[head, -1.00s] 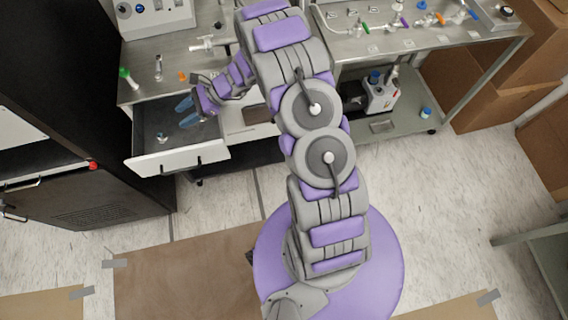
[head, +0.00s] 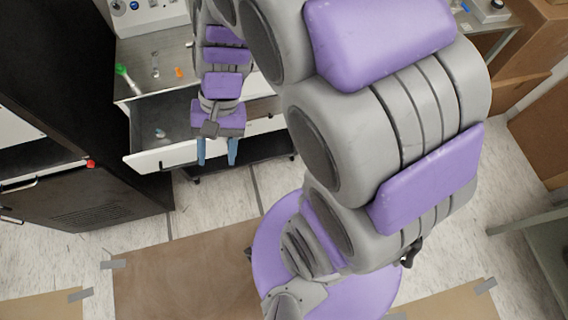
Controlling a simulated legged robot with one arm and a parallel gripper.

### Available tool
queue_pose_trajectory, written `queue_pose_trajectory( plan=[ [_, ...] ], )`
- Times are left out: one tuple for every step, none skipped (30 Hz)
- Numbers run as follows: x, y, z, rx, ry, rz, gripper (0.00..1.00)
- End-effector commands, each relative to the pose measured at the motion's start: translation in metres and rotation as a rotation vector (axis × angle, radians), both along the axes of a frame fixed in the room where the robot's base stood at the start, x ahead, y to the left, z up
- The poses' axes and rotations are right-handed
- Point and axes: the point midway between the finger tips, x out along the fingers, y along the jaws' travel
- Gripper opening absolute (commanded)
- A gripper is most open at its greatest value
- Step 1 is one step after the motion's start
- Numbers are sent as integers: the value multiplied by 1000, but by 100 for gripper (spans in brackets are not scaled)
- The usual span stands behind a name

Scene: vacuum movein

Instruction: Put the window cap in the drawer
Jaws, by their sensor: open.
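The drawer (head: 148,161) is pulled open below the left counter, with a white front and a dark inside. A small pale, bluish piece (head: 160,134) lies in the drawer's left part; it may be the window cap, but it is too small to tell. My gripper (head: 217,152) is open and empty, its two blue fingers apart and pointing toward the bottom of the picture. It appears over the drawer's front edge, to the right of the small piece. My arm hides the right part of the drawer and much of the counter.
On the metal counter (head: 135,49) are a green-topped item (head: 122,70), a small upright metal piece (head: 155,62) and an orange piece (head: 179,72). A white instrument (head: 148,14) stands behind. A black cabinet (head: 60,75) is at left. The floor in front is clear, partly covered by brown sheets (head: 185,275).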

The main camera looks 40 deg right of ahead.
Motion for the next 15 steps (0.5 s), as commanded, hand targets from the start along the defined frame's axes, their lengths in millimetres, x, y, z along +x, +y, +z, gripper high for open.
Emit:
queue_pose_trajectory(
  plan=[
    [-14,-7,7,-29,-31,49,50],
    [-23,-12,9,-48,-42,78,50],
    [-34,-18,12,-76,-59,120,50],
    [-43,-23,14,-95,-72,150,50],
    [-51,-29,16,-114,-83,179,50],
    [-62,-37,18,-140,-101,218,50],
    [-69,-42,20,-160,-113,247,50],
    [-76,-48,21,-179,-124,273,50],
    [-84,-55,23,-204,-139,307,50],
    [-90,-59,24,-222,-148,331,50],
    [-95,-63,25,-237,-155,352,50],
    [-102,-68,26,-258,-164,376,50],
    [-106,-71,26,-272,-170,392,50],
    [-109,-73,27,-283,-175,406,50],
    [-112,-76,27,-296,-180,423,50]
  ],
)
